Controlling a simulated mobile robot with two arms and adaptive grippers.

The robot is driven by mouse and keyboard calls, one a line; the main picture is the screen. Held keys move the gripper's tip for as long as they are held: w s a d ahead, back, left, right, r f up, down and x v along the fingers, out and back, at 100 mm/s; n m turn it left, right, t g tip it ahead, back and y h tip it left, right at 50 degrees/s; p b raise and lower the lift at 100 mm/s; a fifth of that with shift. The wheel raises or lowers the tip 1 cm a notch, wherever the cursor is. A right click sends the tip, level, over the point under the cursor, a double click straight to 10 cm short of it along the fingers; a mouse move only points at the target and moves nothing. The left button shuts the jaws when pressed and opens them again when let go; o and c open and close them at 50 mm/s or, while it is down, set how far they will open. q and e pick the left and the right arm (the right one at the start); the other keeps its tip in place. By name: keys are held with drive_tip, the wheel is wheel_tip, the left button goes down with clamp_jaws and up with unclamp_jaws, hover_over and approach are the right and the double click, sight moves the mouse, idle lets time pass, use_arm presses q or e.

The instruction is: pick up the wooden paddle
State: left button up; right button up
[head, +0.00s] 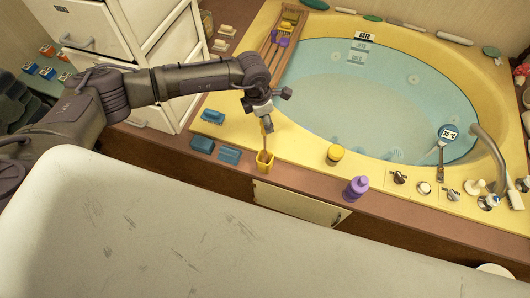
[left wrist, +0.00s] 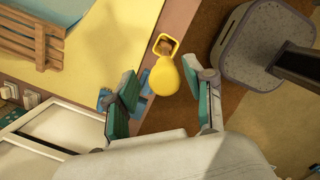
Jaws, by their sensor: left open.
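The wooden paddle (head: 265,142) stands upright in a small yellow square cup (head: 264,166) on the near rim of the tub. In the left wrist view the paddle's rounded yellow head (left wrist: 165,78) faces the camera, and the cup's rim (left wrist: 167,40) shows beyond it. My left gripper (head: 266,112) is over the cup, close around the paddle's top. In the left wrist view my open left gripper (left wrist: 168,88) has a teal-padded finger on each side of the head, with gaps showing. The paddle's lower end is hidden in the cup. My right gripper is not in view.
Blue objects (head: 202,144) lie left of the cup. A yellow jar (head: 334,154) and a purple bottle (head: 356,188) stand to the right. The water-filled tub (head: 225,100) lies behind, with a wooden caddy (head: 271,52) across it. White drawers (head: 92,27) stand at left.

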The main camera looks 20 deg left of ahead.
use_arm(q)
drive_tip(key=shift+s+d+f+p, duration=0.1)
drive_tip(key=shift+d+f+p, duration=0.05)
drive_tip(key=shift+f, duration=0.85)
drive_tip(key=shift+d+f+p, duration=0.1)
drive_tip(key=shift+f+p, duration=0.05)
drive_tip(key=shift+f, duration=0.8)
clamp_jaws()
